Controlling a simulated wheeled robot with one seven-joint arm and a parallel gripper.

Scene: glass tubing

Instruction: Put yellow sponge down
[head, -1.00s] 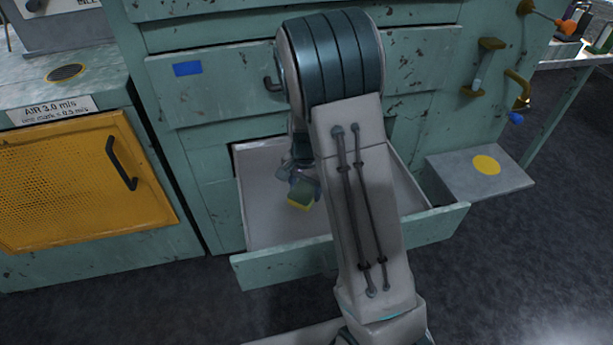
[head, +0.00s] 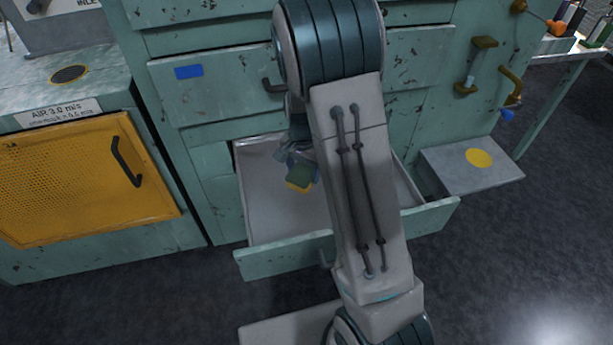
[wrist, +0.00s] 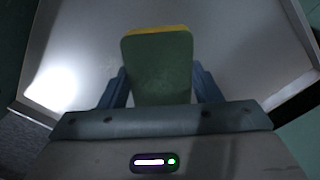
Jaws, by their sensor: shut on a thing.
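The yellow sponge (head: 299,180) has a green layer and a yellow layer. My gripper (head: 303,164) is shut on it, over the open drawer (head: 268,225). In the wrist view the sponge (wrist: 158,68) sits between the two fingers of my gripper (wrist: 160,85), green face toward the camera and a yellow strip at the far edge. The drawer's pale floor (wrist: 235,50) shows behind it. I cannot tell whether the sponge touches the drawer floor. My arm hides the right part of the drawer in the head view.
The drawer's front panel (head: 285,258) and side walls surround the space. A closed drawer (head: 215,85) with a blue label is above. A yellow perforated door (head: 80,180) is at left. A grey ledge with a yellow disc (head: 479,158) is at right. The visible drawer floor is bare.

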